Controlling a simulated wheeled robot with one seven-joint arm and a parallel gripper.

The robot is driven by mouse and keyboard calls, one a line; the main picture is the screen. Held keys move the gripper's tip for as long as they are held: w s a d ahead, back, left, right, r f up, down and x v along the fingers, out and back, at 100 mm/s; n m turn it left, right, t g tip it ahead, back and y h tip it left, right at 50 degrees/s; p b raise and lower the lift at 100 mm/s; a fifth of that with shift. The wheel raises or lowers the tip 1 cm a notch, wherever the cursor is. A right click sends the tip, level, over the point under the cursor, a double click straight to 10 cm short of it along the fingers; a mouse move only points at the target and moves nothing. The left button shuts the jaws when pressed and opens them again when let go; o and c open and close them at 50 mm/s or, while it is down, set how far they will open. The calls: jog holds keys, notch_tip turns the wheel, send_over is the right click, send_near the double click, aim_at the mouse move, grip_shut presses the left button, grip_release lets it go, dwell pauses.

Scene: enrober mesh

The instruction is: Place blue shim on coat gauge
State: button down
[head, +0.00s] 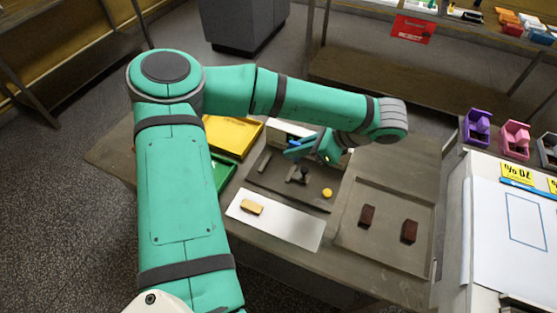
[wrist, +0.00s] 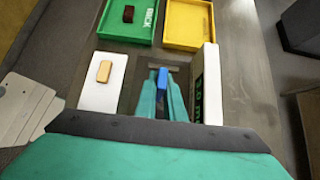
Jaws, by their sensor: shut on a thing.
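My gripper (wrist: 163,88) is shut on the blue shim (wrist: 162,79), which stands between the two teal fingers in the wrist view. In the head view my gripper (head: 308,150) is over the back of a dark grey plate (head: 275,187). The plate carries a dark post with a knob (head: 303,170), a grey bar (head: 265,162) and a yellow disc (head: 327,192); this looks like the coat gauge. A white upright panel with dark lettering (wrist: 208,85) stands right of the fingers in the wrist view. I cannot tell whether the shim touches anything below.
A white board (head: 285,228) holds a tan block (head: 252,207). A yellow tray (head: 236,122) and a green tray (head: 222,176) lie left. A shallow tray (head: 385,249) on the right holds two brown blocks (head: 367,215). Coloured bins (head: 515,138) stand farther right.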

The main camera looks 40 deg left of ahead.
jog(key=x, duration=0.5)
jog(key=w+x, duration=0.1)
jog(key=x, duration=0.2)
jog(key=shift+w+f, duration=0.1)
jog(key=shift+f, duration=1.75)
jog(key=c, duration=1.9)
grip_release()
jog(key=shift+f, duration=0.1)
jog(key=shift+o, duration=0.2)
jog(key=v, duration=1.2)
